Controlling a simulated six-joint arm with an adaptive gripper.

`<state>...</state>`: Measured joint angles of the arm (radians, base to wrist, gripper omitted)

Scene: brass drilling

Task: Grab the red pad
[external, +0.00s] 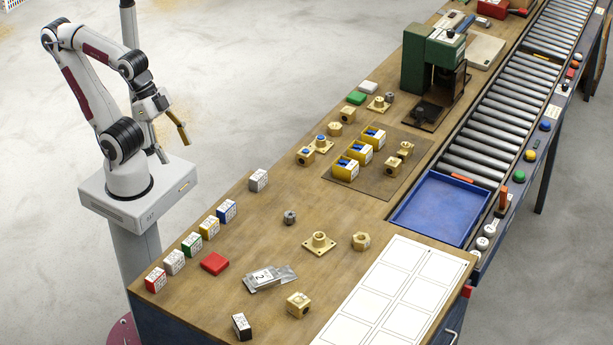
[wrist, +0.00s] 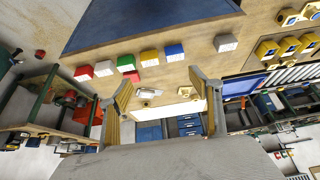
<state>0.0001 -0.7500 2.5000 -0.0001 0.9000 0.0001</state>
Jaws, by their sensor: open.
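The red pad (external: 214,263) lies flat on the wooden bench top near its left edge, beside a row of labelled blocks. It also shows in the wrist view as a small red piece (wrist: 131,76) just above the left finger. My gripper (external: 172,143) is open and empty. It hangs beyond the bench's left edge, well away from the pad and higher than the bench top. In the wrist view my gripper (wrist: 160,88) has its two fingers wide apart with nothing between them up close.
Labelled blocks, including a red one (external: 156,282) and a green one (external: 191,245), line the left edge. A silver pouch (external: 269,277), a black-and-white block (external: 241,326) and brass fittings (external: 319,242) lie to the right. Bare wood surrounds the pad.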

